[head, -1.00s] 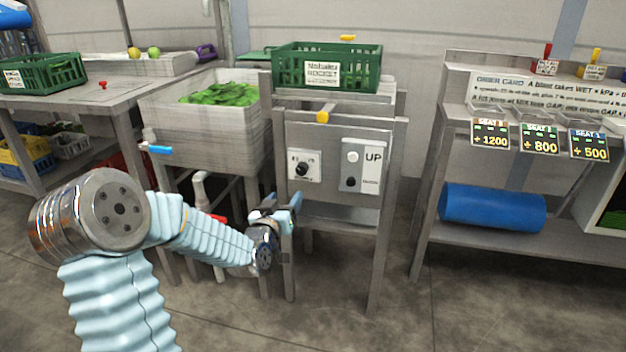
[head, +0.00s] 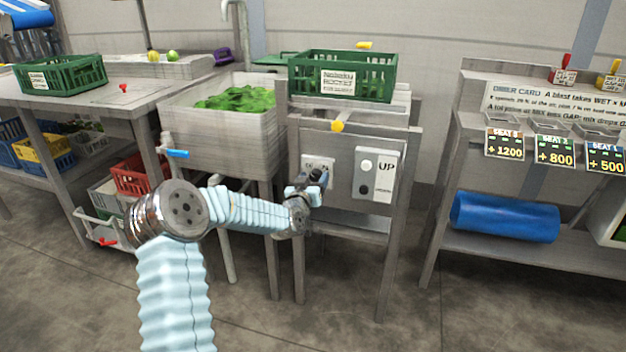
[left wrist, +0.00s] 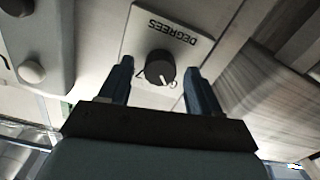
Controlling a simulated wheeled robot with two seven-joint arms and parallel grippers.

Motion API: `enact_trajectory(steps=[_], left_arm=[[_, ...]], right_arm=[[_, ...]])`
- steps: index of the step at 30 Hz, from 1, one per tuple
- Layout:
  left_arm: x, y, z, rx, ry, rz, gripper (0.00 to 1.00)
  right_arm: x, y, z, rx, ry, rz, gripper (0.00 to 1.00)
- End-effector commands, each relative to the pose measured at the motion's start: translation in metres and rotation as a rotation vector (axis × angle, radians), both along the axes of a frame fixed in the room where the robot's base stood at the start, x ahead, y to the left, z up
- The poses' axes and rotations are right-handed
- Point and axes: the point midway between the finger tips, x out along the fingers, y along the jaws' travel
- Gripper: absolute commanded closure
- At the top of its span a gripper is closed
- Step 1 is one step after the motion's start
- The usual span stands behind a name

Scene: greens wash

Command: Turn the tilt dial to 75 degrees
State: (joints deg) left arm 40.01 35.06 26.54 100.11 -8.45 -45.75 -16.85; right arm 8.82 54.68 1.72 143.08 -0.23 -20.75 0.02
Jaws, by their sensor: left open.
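The tilt dial (left wrist: 160,67) is a round black knob with a white pointer line on a white plate (left wrist: 172,30) marked DEGREES, seen in the left wrist view. In the head view the plate (head: 318,163) is on the grey stand's front panel, and the knob is largely hidden by my gripper. My left gripper (head: 312,184) is in front of the dial. In the left wrist view its two blue fingers (left wrist: 158,85) are open, one on each side of the knob, with gaps showing. I cannot tell the exact angle the pointer marks. My right gripper is not in view.
A white UP panel (head: 375,174) with round buttons is just right of the dial. A green crate (head: 343,76) sits on top of the stand. A sink basin (head: 222,133) with greens is to the left, its blue-handled tap (head: 177,154) near my arm.

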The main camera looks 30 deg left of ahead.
Motion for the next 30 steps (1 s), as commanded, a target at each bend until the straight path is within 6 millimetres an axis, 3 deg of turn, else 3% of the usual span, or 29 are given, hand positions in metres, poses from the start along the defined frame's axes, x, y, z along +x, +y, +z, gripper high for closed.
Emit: enact_trajectory(steps=[5,15,23,30], left_arm=[[0.0,0.0,0.0,0.0,0.0,0.0,0.4],[0.0,0.0,0.0,0.0,0.0,0.0,0.92],[0.0,-0.001,-0.002,0.022,0.005,-0.001,0.93],[0.0,-0.001,-0.005,0.136,0.029,-0.001,0.93]], right_arm=[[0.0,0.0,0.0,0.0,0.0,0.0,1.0],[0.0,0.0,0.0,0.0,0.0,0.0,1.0],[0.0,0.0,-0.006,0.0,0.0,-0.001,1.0],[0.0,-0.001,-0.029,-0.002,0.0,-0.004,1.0]])
